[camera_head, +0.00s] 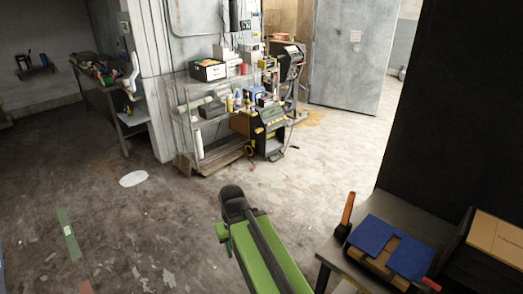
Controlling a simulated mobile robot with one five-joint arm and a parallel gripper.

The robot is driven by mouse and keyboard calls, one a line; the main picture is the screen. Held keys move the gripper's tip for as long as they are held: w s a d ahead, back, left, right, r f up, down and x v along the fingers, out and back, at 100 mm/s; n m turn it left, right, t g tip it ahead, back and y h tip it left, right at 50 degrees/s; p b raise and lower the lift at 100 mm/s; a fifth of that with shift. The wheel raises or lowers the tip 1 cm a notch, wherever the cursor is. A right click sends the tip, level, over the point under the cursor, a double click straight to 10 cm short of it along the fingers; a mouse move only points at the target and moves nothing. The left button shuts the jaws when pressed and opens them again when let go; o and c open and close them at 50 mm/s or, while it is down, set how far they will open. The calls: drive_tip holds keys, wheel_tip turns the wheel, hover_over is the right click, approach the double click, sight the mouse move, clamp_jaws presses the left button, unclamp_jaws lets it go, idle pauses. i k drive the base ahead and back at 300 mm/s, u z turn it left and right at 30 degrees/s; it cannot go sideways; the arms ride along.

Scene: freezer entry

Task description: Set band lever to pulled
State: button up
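No part that I can surely tell as the band lever shows. An orange upright handle (347,210) stands at the left corner of a grey bench at the lower right, leaning slightly. Next to it lie blue flat pieces (372,234) on a brown and dark base. I cannot tell whether the handle belongs to them. My green and black arm rises from the bottom centre, left of the bench and apart from it. A rounded black joint tops it. My gripper's fingers do not show.
The grey bench (425,222) and a cardboard box (497,238) fill the lower right, below a tall black panel (463,110). A loaded shelf rack (215,160) and a dark machine (268,133) stand mid-room. The floor around my arm is mostly clear.

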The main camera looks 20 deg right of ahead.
sight(349, 207)
drive_tip(key=z, duration=1.3)
drive_tip(key=k, duration=0.6)
drive_tip(key=u, duration=0.75)
drive_tip(key=i, duration=1.05)
drive_tip(key=u, duration=0.15)
